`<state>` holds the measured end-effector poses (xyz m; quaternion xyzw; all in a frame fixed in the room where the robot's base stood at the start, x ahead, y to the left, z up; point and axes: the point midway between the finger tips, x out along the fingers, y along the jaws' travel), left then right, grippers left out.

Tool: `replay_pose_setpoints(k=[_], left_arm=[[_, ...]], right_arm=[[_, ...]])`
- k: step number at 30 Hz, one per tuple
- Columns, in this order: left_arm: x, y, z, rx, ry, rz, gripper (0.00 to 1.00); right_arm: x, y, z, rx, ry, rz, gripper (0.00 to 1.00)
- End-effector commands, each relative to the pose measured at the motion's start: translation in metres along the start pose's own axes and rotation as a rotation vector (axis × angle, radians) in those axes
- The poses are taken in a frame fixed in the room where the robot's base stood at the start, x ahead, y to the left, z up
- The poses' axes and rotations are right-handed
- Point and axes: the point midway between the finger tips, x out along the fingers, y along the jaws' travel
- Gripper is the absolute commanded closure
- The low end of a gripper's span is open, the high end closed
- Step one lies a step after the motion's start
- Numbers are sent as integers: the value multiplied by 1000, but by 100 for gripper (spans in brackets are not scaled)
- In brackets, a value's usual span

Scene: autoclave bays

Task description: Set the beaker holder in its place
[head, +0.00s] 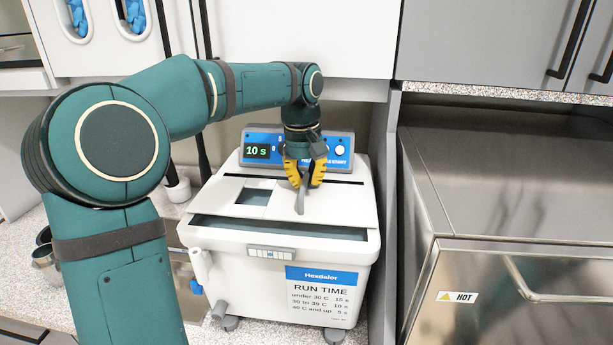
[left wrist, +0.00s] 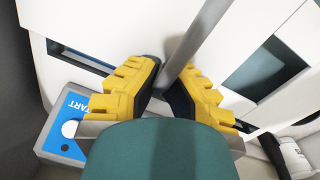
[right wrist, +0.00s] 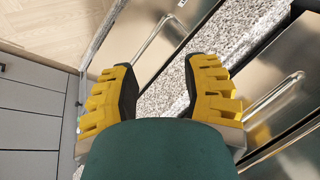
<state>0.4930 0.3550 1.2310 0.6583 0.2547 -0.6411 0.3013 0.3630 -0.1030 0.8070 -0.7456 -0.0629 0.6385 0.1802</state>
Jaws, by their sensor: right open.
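The bath (head: 213,237) is a white box with a blue control panel reading "10 s". A white plate with a square cutout, which I take for the beaker holder (head: 335,207), lies over its top, with a dark gap along the front. My left gripper (head: 302,187) points down over it, its yellow fingers closed around a grey bar (left wrist: 207,38) that looks like the holder's handle. The plate also shows in the left wrist view (left wrist: 285,105). Whether it is fully seated cannot be told. My right gripper (right wrist: 158,88) is open and empty, above a speckled counter.
A steel cabinet marked HOT (head: 458,297) stands right of the bath. A metal cup (head: 45,262) is at the left behind my arm, and a white pot (head: 178,188) stands behind it. Cupboards hang above.

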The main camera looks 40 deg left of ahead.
Motion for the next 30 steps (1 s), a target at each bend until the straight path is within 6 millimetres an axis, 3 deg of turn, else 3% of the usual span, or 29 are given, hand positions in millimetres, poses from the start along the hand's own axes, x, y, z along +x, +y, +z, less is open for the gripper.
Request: replay_pose_setpoints(k=[23, 24, 26, 30], left_arm=[[2, 0, 0, 0, 1, 0, 100], [2, 0, 0, 0, 1, 0, 82], [2, 0, 0, 0, 1, 0, 61], [3, 0, 0, 0, 0, 0, 61]], right_arm=[[-2, -1, 0, 0, 0, 0, 53], [-2, -1, 0, 0, 0, 0, 53], [-2, -1, 0, 0, 0, 0, 53], [-2, -1, 0, 0, 0, 0, 53]])
